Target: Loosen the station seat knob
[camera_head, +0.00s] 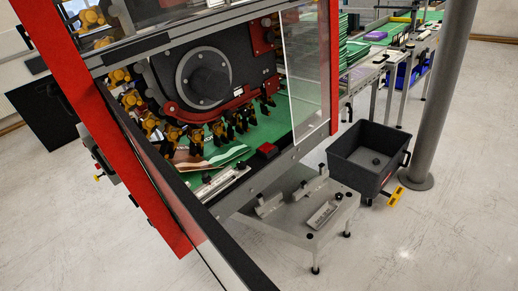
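A grey metal plate-like station (287,225) on short black feet stands low in front of the machine, right of centre. A nameplate (322,215) lies on it, with text too small to read. Several small black knobs or caps show on it, one (309,236) near its front corner and one (339,196) near its right edge. I cannot tell which of them is the seat knob, or whether any is tight or loose. My gripper is not in view.
The red-framed machine (165,165) holds a dark wheel (209,82) and several yellow-black clamps. A dark-edged panel (185,205) juts toward me. A dark bin (371,174) and a grey column (444,90) stand at right. The floor in front is clear.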

